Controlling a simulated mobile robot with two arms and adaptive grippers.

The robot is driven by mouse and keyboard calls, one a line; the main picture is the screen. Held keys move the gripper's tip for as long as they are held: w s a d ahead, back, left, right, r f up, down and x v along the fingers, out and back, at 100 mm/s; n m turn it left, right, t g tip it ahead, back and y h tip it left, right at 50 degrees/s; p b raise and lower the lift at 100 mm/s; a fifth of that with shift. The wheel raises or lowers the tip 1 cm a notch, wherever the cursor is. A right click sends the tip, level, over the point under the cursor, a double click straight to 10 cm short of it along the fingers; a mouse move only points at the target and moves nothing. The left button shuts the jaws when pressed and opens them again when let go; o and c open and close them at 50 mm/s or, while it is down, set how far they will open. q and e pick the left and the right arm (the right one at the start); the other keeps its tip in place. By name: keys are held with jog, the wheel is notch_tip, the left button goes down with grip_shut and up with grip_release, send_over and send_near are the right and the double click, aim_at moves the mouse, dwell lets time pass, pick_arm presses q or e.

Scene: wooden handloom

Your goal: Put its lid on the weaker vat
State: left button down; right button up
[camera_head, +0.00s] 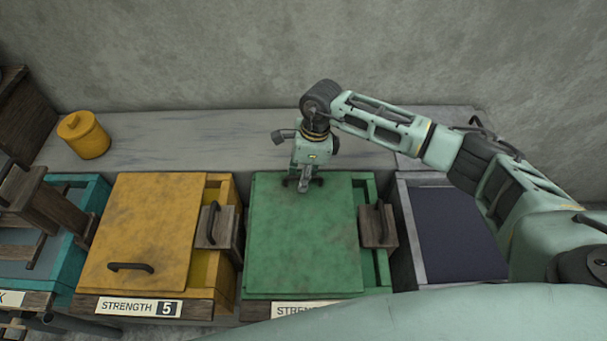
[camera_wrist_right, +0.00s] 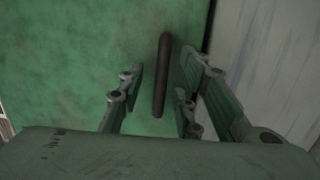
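The green vat (camera_head: 371,270) carries a green lid (camera_head: 300,245) over most of its top; a strip along its right side is uncovered. Its strength label (camera_head: 290,310) is partly hidden, so the number cannot be read. The yellow vat (camera_head: 218,190) is marked strength 5 and has a yellow lid (camera_head: 145,225) over most of its top. My right gripper (camera_head: 303,186) is over the far edge of the green lid. In the right wrist view its open fingers (camera_wrist_right: 160,100) stand on both sides of the dark lid handle (camera_wrist_right: 163,60), with gaps. My left gripper is not in view.
Wooden blocks with dark handles (camera_head: 218,227) (camera_head: 378,225) sit at the right of the yellow and green vats. A grey vat (camera_head: 402,235) with a dark surface stands right, a teal vat (camera_head: 72,265) left. An orange jar (camera_head: 84,135) stands on the grey ledge (camera_head: 190,145) behind.

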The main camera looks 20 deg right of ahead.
notch_tip(320, 180, up, 12)
jog(key=d, duration=0.2)
jog(key=shift+w, duration=0.15)
jog(key=shift+f, duration=0.15)
